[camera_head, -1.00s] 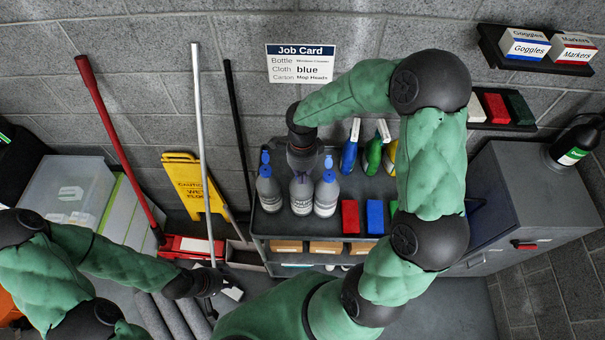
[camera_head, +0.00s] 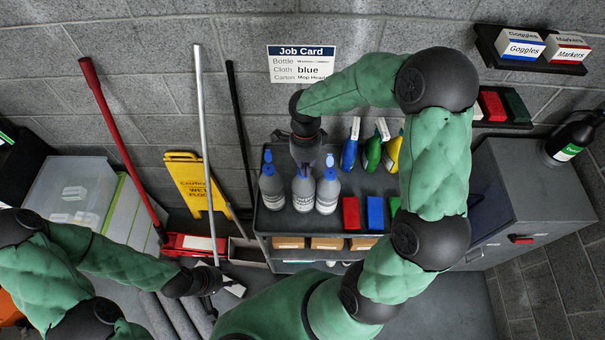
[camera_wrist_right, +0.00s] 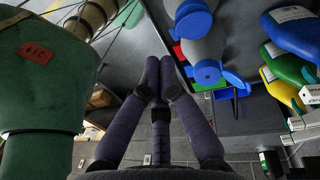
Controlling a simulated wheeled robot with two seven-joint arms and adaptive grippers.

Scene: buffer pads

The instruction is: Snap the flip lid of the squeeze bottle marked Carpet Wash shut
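Three grey bottles with blue tops stand on the cart's top shelf: a left one (camera_head: 271,188), a middle one (camera_head: 305,193) and a right one (camera_head: 328,192). Their labels are too small to read, so I cannot tell which is Carpet Wash. My right gripper (camera_head: 305,160) is just above the middle bottle and partly hides its top. In the right wrist view its fingertips (camera_wrist_right: 161,70) are together, with nothing between them. A round blue bottle cap (camera_wrist_right: 208,74) is to their right, apart from them. My left gripper (camera_head: 236,290) is low, left of the cart; its fingers are unclear.
Blue, green and yellow bottles (camera_head: 372,154) stand behind red and blue blocks (camera_head: 362,213) on the cart. A grey cabinet (camera_head: 535,190) with a black bottle (camera_head: 572,140) is at right. A yellow floor sign (camera_head: 193,183) and several poles lean at left.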

